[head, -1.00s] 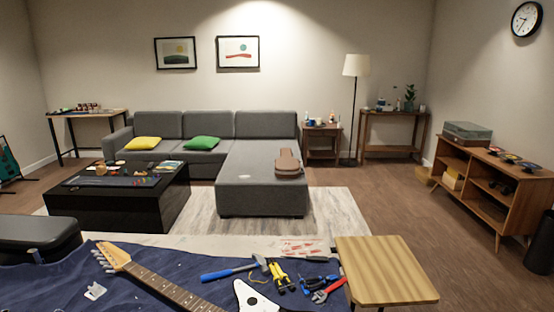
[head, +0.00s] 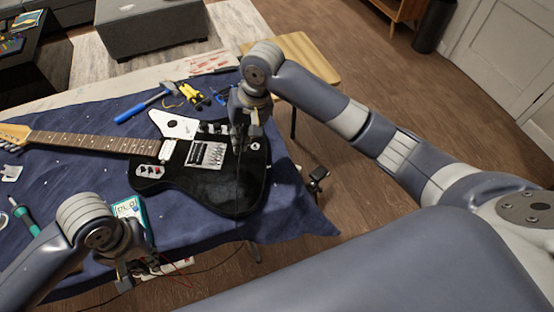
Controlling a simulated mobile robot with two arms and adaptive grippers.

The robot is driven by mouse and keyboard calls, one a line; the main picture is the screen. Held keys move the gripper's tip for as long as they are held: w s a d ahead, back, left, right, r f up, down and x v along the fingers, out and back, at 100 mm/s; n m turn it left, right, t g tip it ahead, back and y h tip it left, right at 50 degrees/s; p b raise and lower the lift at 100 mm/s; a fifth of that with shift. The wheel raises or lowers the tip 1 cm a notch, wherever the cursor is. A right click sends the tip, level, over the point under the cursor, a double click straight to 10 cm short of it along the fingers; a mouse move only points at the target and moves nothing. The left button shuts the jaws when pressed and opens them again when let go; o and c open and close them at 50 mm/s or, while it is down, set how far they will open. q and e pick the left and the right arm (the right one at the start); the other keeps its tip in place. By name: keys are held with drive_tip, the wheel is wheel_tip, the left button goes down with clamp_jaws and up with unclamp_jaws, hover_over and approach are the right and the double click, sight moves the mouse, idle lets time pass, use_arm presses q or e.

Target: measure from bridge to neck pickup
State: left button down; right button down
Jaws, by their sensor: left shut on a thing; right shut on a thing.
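A black electric guitar (head: 225,185) with a white pickguard section lies on a blue cloth (head: 80,180), its neck (head: 95,141) pointing left. The metal bridge (head: 207,154) is mid-body and the pale neck pickup (head: 167,150) is near the neck's end. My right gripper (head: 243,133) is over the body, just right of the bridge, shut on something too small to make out. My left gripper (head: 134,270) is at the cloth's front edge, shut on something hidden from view. A teal-edged meter (head: 129,209) stands beside it, with red and black leads nearby.
A blue hammer (head: 143,106), yellow pliers (head: 194,95) and other tools lie behind the guitar. A teal-handled tool (head: 24,218) lies at left. A wooden stool (head: 308,52) stands beyond the table. The cloth between neck and meter is mostly clear.

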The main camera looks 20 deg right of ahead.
drive_tip(key=w+a+r+m+t, duration=0.2)
drive_tip(key=w+a+r+m, duration=0.1)
drive_tip(key=w+a, duration=0.3)
drive_tip(key=shift+y, duration=0.5)
drive_tip(key=shift+w+d+f, duration=0.2)
drive_tip(key=shift+f, duration=0.75)
drive_tip(key=shift+w+d+f, duration=0.15)
drive_tip(key=shift+w+f, duration=0.05)
drive_tip(key=shift+f, duration=0.75)
drive_tip(key=shift+w+d+f, duration=0.2)
drive_tip(key=shift+f, duration=0.75)
use_arm(q)
drive_tip(key=w+d+r+t+y, duration=0.1)
drive_tip(key=w+d+r, duration=0.2)
drive_tip(key=w, duration=0.6)
drive_tip(key=w+d+r+t+y, duration=0.1)
drive_tip(key=w+d+r, duration=0.2)
drive_tip(key=w, duration=0.6)
drive_tip(key=w+d+r+t+y, duration=0.1)
drive_tip(key=w+d+r, duration=0.2)
drive_tip(key=w, duration=0.6)
drive_tip(key=shift+n, duration=0.4)
drive_tip(key=shift+s+d+f, duration=0.1)
drive_tip(key=shift+f, duration=2.65)
use_arm(e)
drive_tip(key=shift+f, duration=0.75)
